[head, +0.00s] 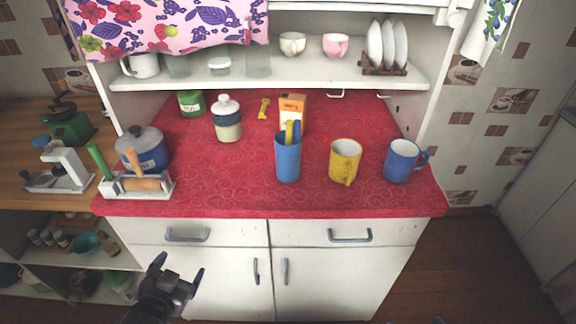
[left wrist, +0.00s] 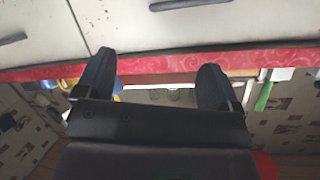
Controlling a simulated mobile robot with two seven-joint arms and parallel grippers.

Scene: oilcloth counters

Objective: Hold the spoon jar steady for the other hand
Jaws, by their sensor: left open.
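The spoon jar (head: 288,161) is a tall blue cup standing upright on the red counter, with yellow and blue handles sticking out of its top. My left gripper (head: 177,270) is low in front of the cabinet doors, below the counter top and left of the jar, well apart from it. Its two fingers are spread with nothing between them. In the left wrist view the open fingers of my left gripper (left wrist: 155,78) point toward the counter edge, and the picture is upside down. The jar cannot be told for sure there. My right gripper is not in view.
On the red counter (head: 230,190), a yellow mug (head: 345,160) and a blue mug (head: 402,161) stand right of the jar. An orange-and-white carton (head: 293,108) stands behind it. The counter's front left of the jar is clear.

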